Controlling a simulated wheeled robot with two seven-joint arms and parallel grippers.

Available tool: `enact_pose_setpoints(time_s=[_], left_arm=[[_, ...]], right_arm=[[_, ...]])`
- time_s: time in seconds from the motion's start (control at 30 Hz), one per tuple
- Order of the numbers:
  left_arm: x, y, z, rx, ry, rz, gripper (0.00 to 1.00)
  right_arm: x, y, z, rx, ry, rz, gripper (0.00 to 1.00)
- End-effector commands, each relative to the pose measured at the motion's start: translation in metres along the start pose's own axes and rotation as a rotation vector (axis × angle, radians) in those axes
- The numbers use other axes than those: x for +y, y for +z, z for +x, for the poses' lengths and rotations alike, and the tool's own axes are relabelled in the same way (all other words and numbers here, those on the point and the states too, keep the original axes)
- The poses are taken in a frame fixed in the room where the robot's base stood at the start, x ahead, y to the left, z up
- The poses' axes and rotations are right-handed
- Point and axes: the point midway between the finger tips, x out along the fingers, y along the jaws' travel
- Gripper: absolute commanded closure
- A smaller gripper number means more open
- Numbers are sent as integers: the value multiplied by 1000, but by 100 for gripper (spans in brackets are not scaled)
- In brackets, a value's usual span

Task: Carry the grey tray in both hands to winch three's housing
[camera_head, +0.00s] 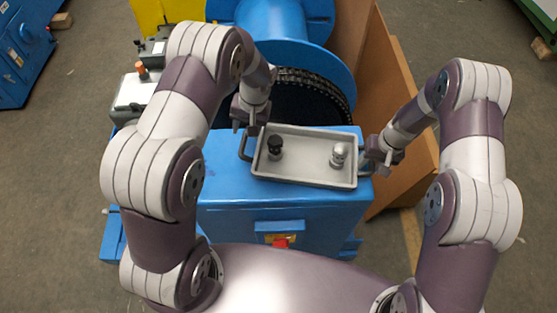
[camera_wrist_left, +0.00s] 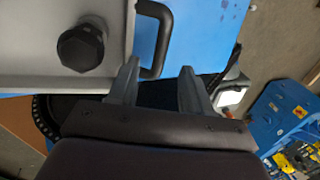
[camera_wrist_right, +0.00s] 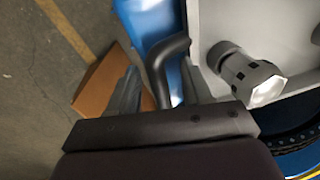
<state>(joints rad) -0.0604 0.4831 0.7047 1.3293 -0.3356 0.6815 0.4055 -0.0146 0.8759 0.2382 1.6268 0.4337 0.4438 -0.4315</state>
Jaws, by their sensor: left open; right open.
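The grey tray (camera_head: 305,172) rests on the blue housing (camera_head: 225,195), with a dark handle at each short end. A black knobbed part (camera_head: 274,143) stands in its left half and a silver one (camera_head: 338,153) in its right half. My left gripper (camera_head: 248,122) is open at the tray's left handle (camera_head: 244,148); in the left wrist view the handle (camera_wrist_left: 162,45) lies between or just beyond the fingers (camera_wrist_left: 158,85). My right gripper (camera_head: 370,155) is open at the right handle; in the right wrist view that handle (camera_wrist_right: 165,65) reaches in between the fingers (camera_wrist_right: 160,80).
A blue drum (camera_head: 275,45) and a dark chain (camera_head: 315,82) lie behind the tray. Brown panels (camera_head: 385,90) stand to the right. A grey box with an orange knob (camera_head: 138,90) is at the left. A red button (camera_head: 280,243) is on the housing's front. Open floor lies on both sides.

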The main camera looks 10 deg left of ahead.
Motion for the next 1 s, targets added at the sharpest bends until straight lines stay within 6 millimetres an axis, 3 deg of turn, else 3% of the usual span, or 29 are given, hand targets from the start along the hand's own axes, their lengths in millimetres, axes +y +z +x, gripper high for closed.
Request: enact_pose_setpoints(time_s=[0.1,0.3,0.43,0.73,1.0], left_arm=[[0,0,-29,3,1,0,51],[0,0,-53,1,1,-1,51],[0,0,-55,-1,0,0,51],[0,0,-54,-1,0,-1,51],[0,0,-54,0,0,-1,51]], right_arm=[[0,0,0,0,0,0,51],[0,0,-2,1,0,0,51],[0,-1,-23,6,0,-1,51],[0,0,-99,5,1,0,51],[0,1,-121,1,0,0,51]])
